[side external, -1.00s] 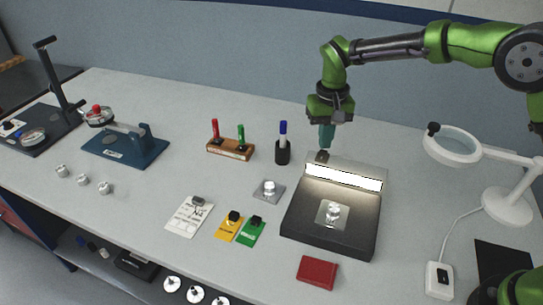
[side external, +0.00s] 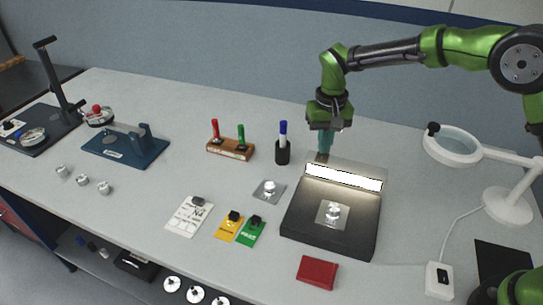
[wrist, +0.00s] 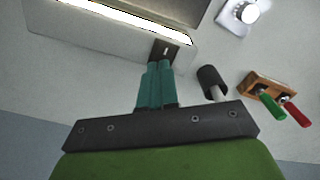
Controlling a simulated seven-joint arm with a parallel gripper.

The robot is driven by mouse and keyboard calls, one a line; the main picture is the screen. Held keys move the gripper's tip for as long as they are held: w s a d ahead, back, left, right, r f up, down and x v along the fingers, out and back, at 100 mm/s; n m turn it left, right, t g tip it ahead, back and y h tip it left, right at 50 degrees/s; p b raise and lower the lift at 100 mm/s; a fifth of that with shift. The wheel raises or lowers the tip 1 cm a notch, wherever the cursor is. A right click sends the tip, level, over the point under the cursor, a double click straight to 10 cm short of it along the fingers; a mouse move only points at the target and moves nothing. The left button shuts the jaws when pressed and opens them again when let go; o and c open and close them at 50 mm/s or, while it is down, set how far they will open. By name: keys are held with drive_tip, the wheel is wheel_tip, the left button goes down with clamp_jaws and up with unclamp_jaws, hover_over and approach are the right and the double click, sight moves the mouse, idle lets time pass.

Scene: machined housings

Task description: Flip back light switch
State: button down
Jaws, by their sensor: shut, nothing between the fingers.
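The inspection light box (side external: 295,214) has a lit white bar (side external: 343,177) along its back. It holds a shiny machined part (side external: 333,212) on a light plate. A dark switch plate (wrist: 166,48) with a small pale lever is on the back of the light housing (wrist: 105,30), near one end. My gripper (side external: 323,155) is at the back left corner of the light box. Its teal fingers (wrist: 160,66) are shut and empty, with tips at the lower edge of the switch plate. I cannot tell if they touch it. The fingers mostly hide the switch in the side view.
A dark pen cup (side external: 282,153) with a blue marker stands left of my gripper. A wooden holder (side external: 231,150) with red and green markers is farther left. A magnifier lamp (side external: 453,146) stands right. Bare table lies behind the box.

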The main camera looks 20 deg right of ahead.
drive_tip(key=shift+f, duration=0.2)
drive_tip(key=shift+r, duration=3.55)
drive_tip(key=shift+w, duration=0.15)
drive_tip(key=shift+s+d+f+n, duration=0.15)
drive_tip(key=shift+s+f, duration=0.15)
drive_tip(key=shift+s, duration=0.25)
drive_tip(key=shift+s+d+f+n, duration=0.15)
drive_tip(key=shift+s+f, duration=0.15)
drive_tip(key=shift+s, duration=0.25)
drive_tip(key=s+d+r+t, duration=0.2)
drive_tip(key=s+d+r, duration=0.1)
drive_tip(key=s, duration=0.4)
drive_tip(key=s+d+r+m+t+y, duration=0.1)
drive_tip(key=s+d+r+t, duration=0.1)
drive_tip(key=s, duration=0.6)
drive_tip(key=s+d+r+t+y, duration=0.1)
drive_tip(key=s+d+r+t, duration=0.2)
drive_tip(key=s, duration=0.5)
drive_tip(key=shift+s+d+r+m, duration=0.25)
drive_tip(key=shift+d+r+m, duration=0.05)
drive_tip(key=shift+d+r, duration=0.4)
